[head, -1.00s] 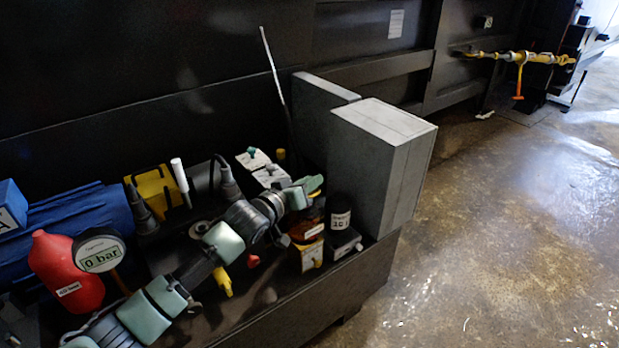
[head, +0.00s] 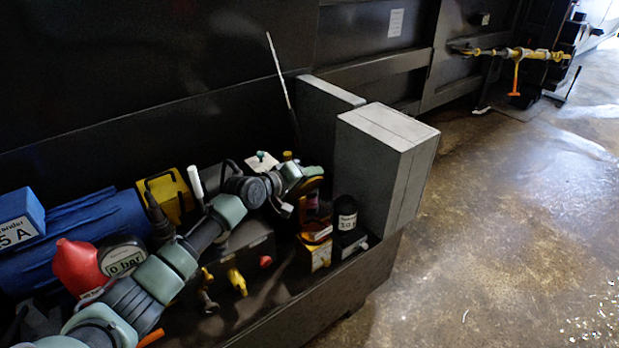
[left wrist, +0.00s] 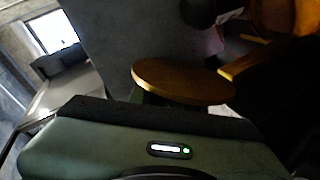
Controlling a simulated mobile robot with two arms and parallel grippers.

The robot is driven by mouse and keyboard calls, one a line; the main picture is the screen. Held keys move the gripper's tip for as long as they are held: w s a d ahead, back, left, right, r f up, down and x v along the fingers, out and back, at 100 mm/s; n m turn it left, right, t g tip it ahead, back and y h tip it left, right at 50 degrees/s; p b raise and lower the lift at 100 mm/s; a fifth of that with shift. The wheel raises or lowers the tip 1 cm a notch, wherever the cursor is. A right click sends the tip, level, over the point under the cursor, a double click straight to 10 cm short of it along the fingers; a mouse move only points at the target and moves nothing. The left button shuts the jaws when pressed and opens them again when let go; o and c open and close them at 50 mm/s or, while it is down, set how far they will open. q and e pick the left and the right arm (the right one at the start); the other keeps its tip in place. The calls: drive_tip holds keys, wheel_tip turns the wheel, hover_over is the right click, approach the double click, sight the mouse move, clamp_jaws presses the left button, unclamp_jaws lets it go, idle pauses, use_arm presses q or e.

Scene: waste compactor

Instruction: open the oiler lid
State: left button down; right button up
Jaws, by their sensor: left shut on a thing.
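The oiler, with an amber body (head: 318,231) on a yellow labelled base (head: 318,255), stands at the front edge of the ledge. Its lid, a flat golden disc (head: 312,185), is above the body, apparently raised and tilted; any hinge is hard to make out. My left gripper (head: 308,176) is shut on the lid from the upper left. In the left wrist view the golden disc (left wrist: 185,82) lies just in front of my gripper, with the amber body (left wrist: 287,40) at the upper right. The contact of the fingertips is mostly hidden. My right gripper is in neither view.
A black labelled bottle (head: 345,213) stands close right of the oiler, before a large grey box (head: 385,165). A yellow valve (head: 237,281) and a red knob (head: 265,261) are left of it. A red bottle (head: 80,266) and pressure gauge (head: 122,258) are farther left. The floor at right is clear.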

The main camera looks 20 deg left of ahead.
use_arm(q)
drive_tip(key=shift+w+a+f+n+g+h+b, duration=0.1)
drive_tip(key=shift+w+a+n+g+h+b, duration=0.3)
drive_tip(key=shift+a+n, duration=0.25)
drive_tip(key=shift+w+a+n+g+h+b, duration=0.3)
drive_tip(key=shift+w+a+n+h, duration=0.1)
drive_tip(key=shift+n, duration=0.45)
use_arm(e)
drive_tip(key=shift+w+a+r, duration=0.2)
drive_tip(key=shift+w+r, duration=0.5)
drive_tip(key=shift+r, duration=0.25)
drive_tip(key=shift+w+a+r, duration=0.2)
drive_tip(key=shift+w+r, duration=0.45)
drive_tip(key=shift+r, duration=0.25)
use_arm(q)
drive_tip(key=c, duration=1.3)
unclamp_jaws()
drive_tip(key=p+v, duration=0.1)
drive_tip(key=v, duration=0.6)
drive_tip(key=shift+s+a+p, duration=0.25)
drive_tip(key=shift+s+p, duration=0.05)
drive_tip(key=shift+p, duration=0.05)
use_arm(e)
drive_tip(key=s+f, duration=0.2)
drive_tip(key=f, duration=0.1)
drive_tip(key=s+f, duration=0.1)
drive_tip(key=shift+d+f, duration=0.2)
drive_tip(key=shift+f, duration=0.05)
